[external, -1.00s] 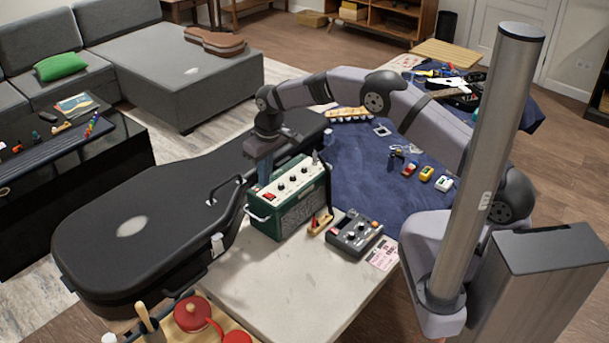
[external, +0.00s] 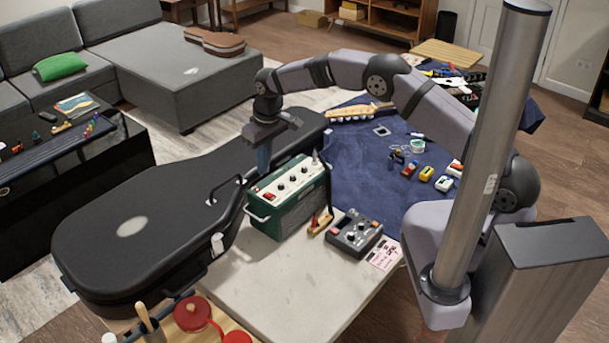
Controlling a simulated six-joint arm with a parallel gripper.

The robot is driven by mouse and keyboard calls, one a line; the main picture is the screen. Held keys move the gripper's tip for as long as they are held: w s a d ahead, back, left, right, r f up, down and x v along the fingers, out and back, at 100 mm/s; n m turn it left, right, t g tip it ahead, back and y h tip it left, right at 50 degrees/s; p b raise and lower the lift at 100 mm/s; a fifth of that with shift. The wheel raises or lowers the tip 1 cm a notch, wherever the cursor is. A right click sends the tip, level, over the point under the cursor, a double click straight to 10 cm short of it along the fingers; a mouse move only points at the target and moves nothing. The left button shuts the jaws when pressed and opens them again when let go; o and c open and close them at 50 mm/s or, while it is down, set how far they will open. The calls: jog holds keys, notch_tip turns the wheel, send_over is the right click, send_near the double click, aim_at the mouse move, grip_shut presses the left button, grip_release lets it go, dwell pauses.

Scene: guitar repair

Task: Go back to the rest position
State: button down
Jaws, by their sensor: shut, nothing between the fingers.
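My gripper (external: 264,160) points down, shut and empty, in the external view. It hangs above and just behind the green amplifier (external: 290,200), near the edge of the black guitar case (external: 160,215). The amplifier's near top panel with its knobs shows clearly. The fingertips are partly hidden behind the amplifier's top edge, and I cannot tell how close they are to it.
A grey pedal (external: 355,234) stands right of the amplifier on the pale table (external: 290,290). A blue cloth (external: 350,165) carries small coloured pedals (external: 426,173) and a guitar headstock (external: 360,112). Red tins (external: 192,313) stand at the front.

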jog(key=w+d+r+m, duration=0.1)
jog(key=d+r+m, duration=0.15)
jog(key=d, duration=1.05)
jog(key=d+r+m, duration=0.2)
jog(key=d+r, duration=0.2)
jog(key=d, duration=0.9)
jog(key=s+d+f+m+g+h+b, duration=0.1)
jog(key=s+d+m, duration=0.3)
jog(key=s+d, duration=1.4)
jog(key=shift+s+d+f, duration=0.3)
jog(key=shift+d+f, duration=0.05)
jog(key=shift+d, duration=0.15)
jog(key=shift+m, duration=0.25)
